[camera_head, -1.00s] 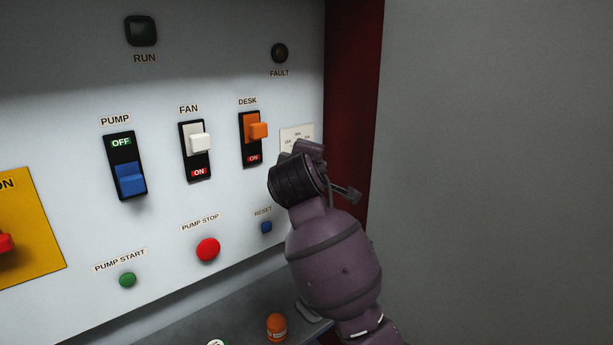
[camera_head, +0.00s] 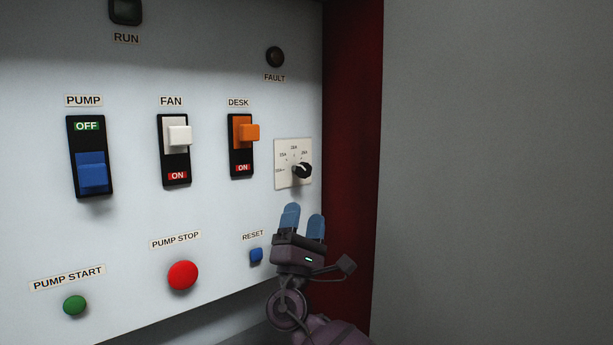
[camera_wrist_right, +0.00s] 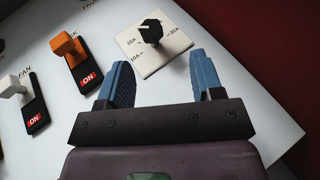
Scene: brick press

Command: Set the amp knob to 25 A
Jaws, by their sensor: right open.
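The amp knob (camera_head: 302,170) is a small black knob with a white mark, on a pale square scale plate (camera_head: 281,180). The 25A label is at the plate's upper right in the head view. The knob (camera_wrist_right: 151,32) also shows in the right wrist view, beyond the fingers. I cannot tell surely which figure its mark points at. My right gripper (camera_head: 303,213) has blue fingers, is open and empty, and is just below the plate, apart from the knob. In the right wrist view the fingers (camera_wrist_right: 160,58) stand wide apart. My left gripper is not in view.
The orange DESK switch (camera_head: 246,132) and white FAN switch (camera_head: 178,139) are left of the plate. The blue RESET button (camera_head: 256,256) is close left of my right gripper. A dark red side wall (camera_head: 350,150) bounds the panel on the right.

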